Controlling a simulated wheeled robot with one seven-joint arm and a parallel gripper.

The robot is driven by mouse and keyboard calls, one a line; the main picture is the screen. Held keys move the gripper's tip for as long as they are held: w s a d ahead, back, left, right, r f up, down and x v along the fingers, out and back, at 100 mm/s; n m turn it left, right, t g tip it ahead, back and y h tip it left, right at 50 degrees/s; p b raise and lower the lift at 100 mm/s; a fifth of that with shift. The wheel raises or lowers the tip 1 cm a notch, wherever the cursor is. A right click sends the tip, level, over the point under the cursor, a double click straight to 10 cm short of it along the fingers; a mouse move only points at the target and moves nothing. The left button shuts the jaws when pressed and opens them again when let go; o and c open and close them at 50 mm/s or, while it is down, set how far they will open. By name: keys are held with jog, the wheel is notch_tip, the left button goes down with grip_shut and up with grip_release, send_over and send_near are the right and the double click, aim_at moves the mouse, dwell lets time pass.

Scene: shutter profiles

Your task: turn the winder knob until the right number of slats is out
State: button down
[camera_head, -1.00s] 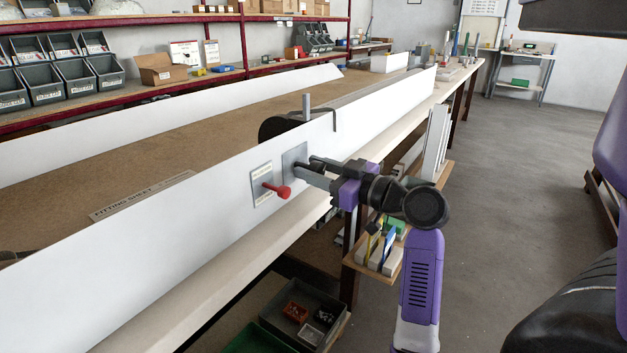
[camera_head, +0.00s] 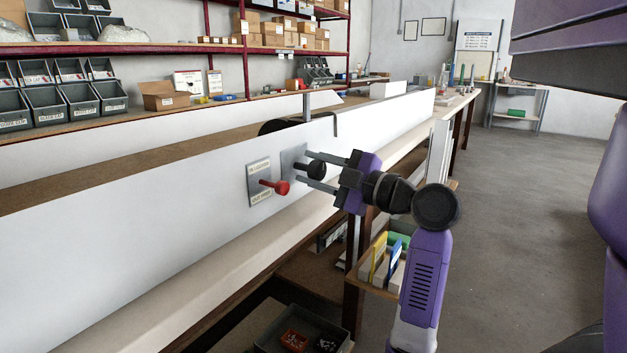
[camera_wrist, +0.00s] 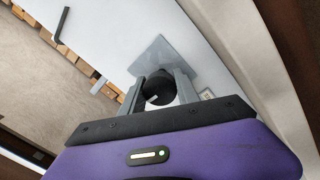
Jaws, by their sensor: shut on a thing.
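The black winder knob (camera_head: 310,170) sits on a grey plate (camera_head: 290,161) on the front of a long white panel (camera_head: 150,205). My gripper (camera_head: 320,172) is shut on the knob, one finger above it and one below. In the wrist view, the knob (camera_wrist: 159,88) shows between the two grey fingers, with a light mark on its face. Its grey plate (camera_wrist: 165,55) is behind it. I cannot make out any slats coming out in these views.
A red lever (camera_head: 277,186) on a labelled plate (camera_head: 258,183) is just left of the knob. A dark round part (camera_head: 279,126) and grey post (camera_head: 306,106) stand behind the panel. The floor (camera_head: 520,220) at right is clear.

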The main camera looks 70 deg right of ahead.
aim_at(322, 172)
jog(key=shift+f+n+b, duration=0.2)
jog(key=shift+n+b, duration=0.2)
jog(key=shift+n, duration=0.2)
jog(key=c, duration=0.9)
grip_release()
jog(key=shift+r, duration=0.15)
jog(key=shift+p+v, duration=0.45)
jog(key=shift+v, duration=3.5)
